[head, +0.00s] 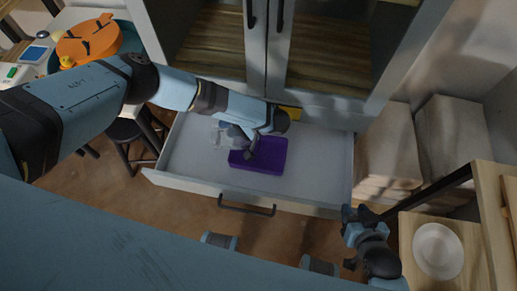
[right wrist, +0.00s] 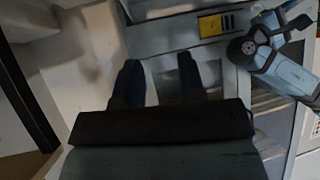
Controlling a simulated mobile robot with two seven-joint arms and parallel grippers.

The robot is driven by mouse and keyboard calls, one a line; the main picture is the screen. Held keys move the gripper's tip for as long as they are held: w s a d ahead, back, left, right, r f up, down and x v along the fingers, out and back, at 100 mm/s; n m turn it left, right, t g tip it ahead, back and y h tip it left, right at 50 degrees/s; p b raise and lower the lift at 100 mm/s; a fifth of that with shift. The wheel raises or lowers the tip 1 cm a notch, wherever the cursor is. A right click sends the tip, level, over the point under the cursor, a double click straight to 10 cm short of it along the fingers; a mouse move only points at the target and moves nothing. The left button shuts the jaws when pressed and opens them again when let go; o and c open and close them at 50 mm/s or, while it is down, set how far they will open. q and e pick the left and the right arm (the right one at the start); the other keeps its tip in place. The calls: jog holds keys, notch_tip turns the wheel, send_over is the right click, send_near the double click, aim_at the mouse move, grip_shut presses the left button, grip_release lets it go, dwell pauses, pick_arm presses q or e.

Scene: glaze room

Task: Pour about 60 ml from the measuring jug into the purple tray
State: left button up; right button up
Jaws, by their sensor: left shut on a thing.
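The purple tray (head: 270,156) lies in the open drawer, near its middle. The clear measuring jug (head: 218,136) is at the tray's left, partly hidden by my gripper; its tilt and liquid level are too small to tell. My left gripper (head: 242,142) is shut on the jug, reaching in from above over the tray's left end. My right gripper (head: 350,217) is outside the drawer, near its front right corner. In the right wrist view its two fingers (right wrist: 160,82) stand apart with nothing between them.
The pale drawer (head: 320,165) is pulled out below a cabinet with wooden shelves. A yellow item (head: 290,113) is at the drawer's back. Stacked pale blocks (head: 390,145) stand at the right, and a white bowl (head: 438,250) sits on a wooden surface. A stool (head: 125,132) stands left.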

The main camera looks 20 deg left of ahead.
pick_arm(q)
jog(key=shift+d+y+p, duration=0.3)
jog(key=shift+d, duration=0.05)
pick_arm(e)
jog(key=shift+r, duration=0.1)
pick_arm(q)
jog(key=shift+d+r, duration=0.1)
jog(key=shift+d, duration=0.2)
pick_arm(e)
jog(key=shift+r, duration=0.15)
pick_arm(q)
jog(key=shift+d+p, duration=0.15)
jog(key=shift+p, duration=0.2)
pick_arm(e)
jog(key=shift+f, duration=0.2)
jog(key=shift+r, duration=0.1)
pick_arm(q)
jog(key=shift+w+d+r+y, duration=0.1)
jog(key=shift+d+r+y, duration=0.1)
jog(key=shift+y, duration=0.1)
jog(key=shift+d+f, duration=0.1)
pick_arm(e)
jog(key=shift+d+r, duration=0.1)
jog(key=shift+r, duration=0.05)
pick_arm(q)
jog(key=shift+d, duration=0.1)
